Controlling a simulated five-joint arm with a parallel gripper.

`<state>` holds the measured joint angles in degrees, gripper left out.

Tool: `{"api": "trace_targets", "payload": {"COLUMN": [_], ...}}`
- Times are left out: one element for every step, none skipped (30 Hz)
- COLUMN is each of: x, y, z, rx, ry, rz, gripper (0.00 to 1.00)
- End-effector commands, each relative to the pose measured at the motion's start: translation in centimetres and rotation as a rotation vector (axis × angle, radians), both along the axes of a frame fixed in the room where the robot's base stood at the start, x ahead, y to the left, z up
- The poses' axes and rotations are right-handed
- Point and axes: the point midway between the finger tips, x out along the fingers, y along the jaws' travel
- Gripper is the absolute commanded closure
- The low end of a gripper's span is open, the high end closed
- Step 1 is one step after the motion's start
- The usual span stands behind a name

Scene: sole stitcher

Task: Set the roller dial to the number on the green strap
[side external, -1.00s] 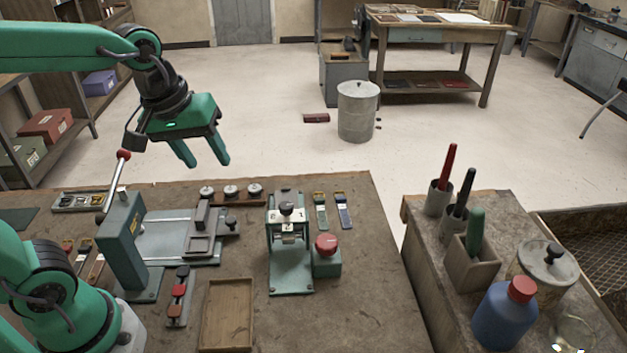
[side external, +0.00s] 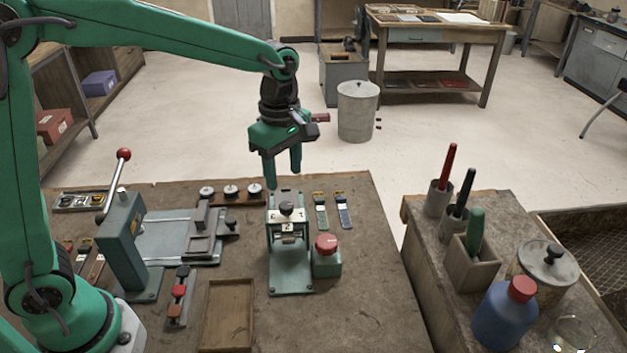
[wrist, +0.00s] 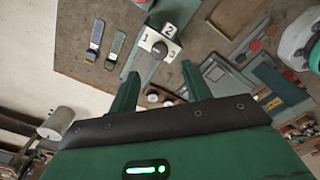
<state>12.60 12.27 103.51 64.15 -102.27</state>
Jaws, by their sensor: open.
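The roller dial is a dark knob (side external: 287,208) on a white numbered plate, on top of a green press-like stand (side external: 291,275). In the wrist view the knob (wrist: 160,49) sits among the numbers 1, 2 and 3; I cannot tell which one it points to. The green strap (side external: 320,210) lies flat just right of the stand, and also shows in the wrist view (wrist: 115,50); its number is too small to read. My gripper (side external: 283,178) is open and empty, pointing down above and behind the dial, apart from it.
A blue strap (side external: 343,212) lies beside the green one. A red button on a green box (side external: 327,265) stands right of the stand. A lever press (side external: 122,240) with a red-tipped handle and a row of round weights (side external: 230,192) are to the left. A wooden tray (side external: 206,318) lies in front.

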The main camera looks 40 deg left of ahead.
Motion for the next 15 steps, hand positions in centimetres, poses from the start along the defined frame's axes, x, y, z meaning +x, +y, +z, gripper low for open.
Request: {"api": "trace_targets", "payload": {"x": [0.1, 0.1, 0.1, 0.1, 0.1, 0.1, 0.1, 0.1, 0.0, 0.0, 0.0, 0.1, 0.1, 0.1, 0.0], "y": [-0.1, -0.1, -0.1, -0.1, -0.1, -0.1, -0.1, -0.1, 0.0, 0.0, 0.0, 0.0, 0.0, 0.0, 0.0], "z": [-0.1, -0.1, -0.1, -0.1, -0.1, -0.1, -0.2, -0.3, -0.4, -0.5, -0.7, -1.0, -1.2, -1.4, -1.8], "rx": [0.0, 0.0, 0.0, 0.0, 0.0, 0.0, 0.001, 0.001, 0.001, 0.001, 0.001, 0.001, 0.001, 0.001, 0.001], "ry": [0.002, 0.002, 0.002, 0.002, 0.002, 0.002, 0.002, 0.003, 0.003, 0.004, 0.004, 0.003, 0.003, 0.003, 0.004], "rz": [0.005, 0.008, 0.009, 0.009, 0.008, 0.008, 0.008, 0.008, 0.007, 0.007, 0.007, 0.007, 0.007, 0.007, 0.007], "gripper": [0.52, 0.52, 0.52, 0.52, 0.52, 0.52, 0.52, 0.52, 0.52, 0.52, 0.52, 0.52, 0.52, 0.52, 0.52]}}
